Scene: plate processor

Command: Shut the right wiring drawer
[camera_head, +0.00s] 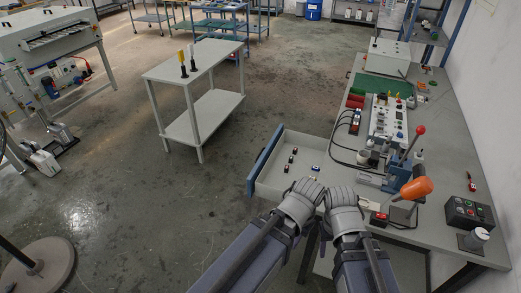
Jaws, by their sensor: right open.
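The wiring drawer (266,161) stands pulled out from the left side of the workbench (447,185), with its blue front facing left. Its pale inside shows, with several small red, white and dark parts in it. My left gripper (308,185) and my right gripper (338,194) are close together at the drawer's near right part, by the bench edge. The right gripper is open, with nothing visible in it. The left gripper's fingers are hidden by its wrist. I cannot tell whether either gripper touches the drawer.
The bench carries a fixture with a red-knobbed lever (420,130), an orange-handled tool (416,188) and a black button box (469,213). A white two-tier table (194,62) stands beyond the drawer. The floor left of the drawer is clear.

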